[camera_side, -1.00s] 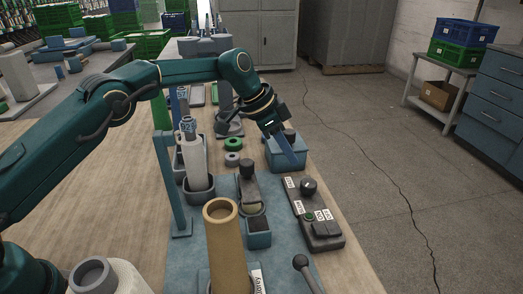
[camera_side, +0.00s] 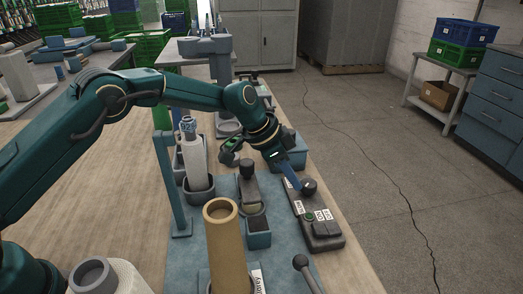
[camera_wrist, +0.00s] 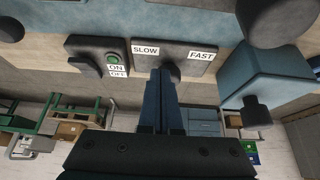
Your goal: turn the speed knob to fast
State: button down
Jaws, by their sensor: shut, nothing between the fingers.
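The speed knob (camera_side: 310,185) is a dark round knob at the far end of the grey control box (camera_side: 327,241). In the wrist view the knob (camera_wrist: 173,69) shows partly behind my fingers, between the SLOW label (camera_wrist: 146,50) and the FAST label (camera_wrist: 202,56). My gripper (camera_side: 297,186) is shut and empty, its tips close to the left side of the knob. In the wrist view my gripper (camera_wrist: 158,74) overlaps the knob's left part. I cannot tell whether they touch, and the knob's pointer is not clear.
A green button (camera_side: 309,216) and ON/OFF labels sit nearer on the same box. A blue box (camera_side: 290,154) stands just beyond the knob. A brown tube (camera_side: 229,250) and a ball-topped lever (camera_side: 301,262) stand nearer. Free floor lies to the right.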

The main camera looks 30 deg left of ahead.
jog(key=shift+f, duration=0.8)
jog(key=shift+w+d, duration=0.1)
jog(key=shift+w, duration=0.2)
jog(key=shift+w+a, duration=0.45)
jog(key=shift+a, duration=0.25)
jog(key=shift+w+a, duration=0.15)
jog(key=shift+w, duration=0.15)
jog(key=shift+w, duration=0.1)
dwell(0.5)
jog(key=shift+a, duration=0.1)
jog(key=shift+s+a, duration=0.2)
jog(key=shift+a, duration=0.05)
notch_tip(320, 180, up, 6)
dwell(0.6)
